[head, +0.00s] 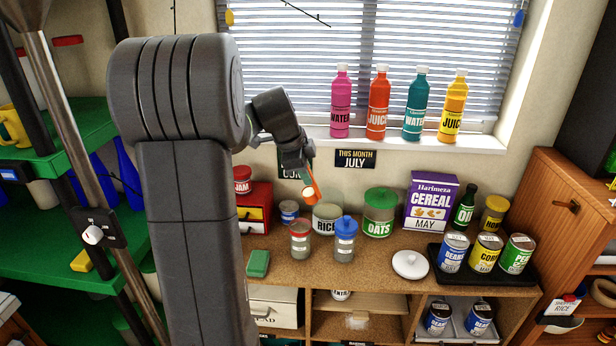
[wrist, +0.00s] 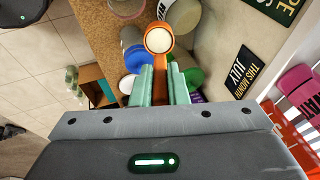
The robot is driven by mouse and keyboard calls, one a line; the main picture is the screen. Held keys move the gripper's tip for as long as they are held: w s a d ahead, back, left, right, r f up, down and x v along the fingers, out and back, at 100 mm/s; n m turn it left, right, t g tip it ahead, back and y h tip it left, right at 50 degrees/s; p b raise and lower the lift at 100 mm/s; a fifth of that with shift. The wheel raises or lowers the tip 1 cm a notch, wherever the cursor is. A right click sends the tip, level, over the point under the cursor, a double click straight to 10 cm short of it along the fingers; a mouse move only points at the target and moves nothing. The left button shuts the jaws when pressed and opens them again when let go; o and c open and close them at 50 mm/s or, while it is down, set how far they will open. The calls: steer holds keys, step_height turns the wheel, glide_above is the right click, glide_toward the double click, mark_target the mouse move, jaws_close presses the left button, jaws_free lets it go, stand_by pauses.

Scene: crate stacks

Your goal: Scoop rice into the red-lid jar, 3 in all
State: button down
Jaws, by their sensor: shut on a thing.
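My gripper (wrist: 164,80) is shut on the handle of an orange scoop (head: 315,187). The scoop is in the air above the counter, near the open rice canister, apart from the jars. White rice fills its bowl in the wrist view (wrist: 158,40). The rice canister (head: 326,222), labelled RICE, stands upright behind the red-lid jar. The red-lid jar (head: 300,243) is clear, with a label and a red top; whether its lid is on and how much it holds cannot be told. A similar blue-lid jar (head: 344,244) stands to its right.
A green-lid oats canister (head: 379,217), a cereal box (head: 430,204) and a tray of cans (head: 481,273) stand to the right. A white lid (head: 410,265) lies on the counter (head: 372,268). A red drawer box (head: 253,203) and green sponge (head: 258,263) are left.

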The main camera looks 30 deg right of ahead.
steer(key=f+h+b, duration=0.1)
steer(key=b, duration=0.2)
steer(key=a+f+h+b, duration=0.1)
steer(key=b, duration=0.3)
steer(key=shift+s+a+f, duration=0.2)
steer(key=shift+f, duration=0.05)
steer(key=shift+a+f+t+h+b, duration=0.15)
steer(key=shift+t+h+b, duration=0.15)
steer(key=shift+b, duration=0.75)
steer(key=shift+s+a+h+b, duration=0.15)
steer(key=shift+a+h+b, duration=0.5)
steer(key=shift+b, duration=3.1)
steer(key=shift+s+a+f+t+h+b, duration=0.15)
steer(key=shift+h+b, duration=0.35)
steer(key=shift+b, duration=1.55)
steer(key=shift+a+f+t+h+b, duration=0.25)
steer(key=shift+h+b, duration=0.2)
steer(key=shift+b, duration=1.6)
steer(key=shift+s+a+f+t+h+b, duration=0.1)
steer(key=shift+a+f+h+b, duration=0.3)
steer(key=shift+b, duration=1.65)
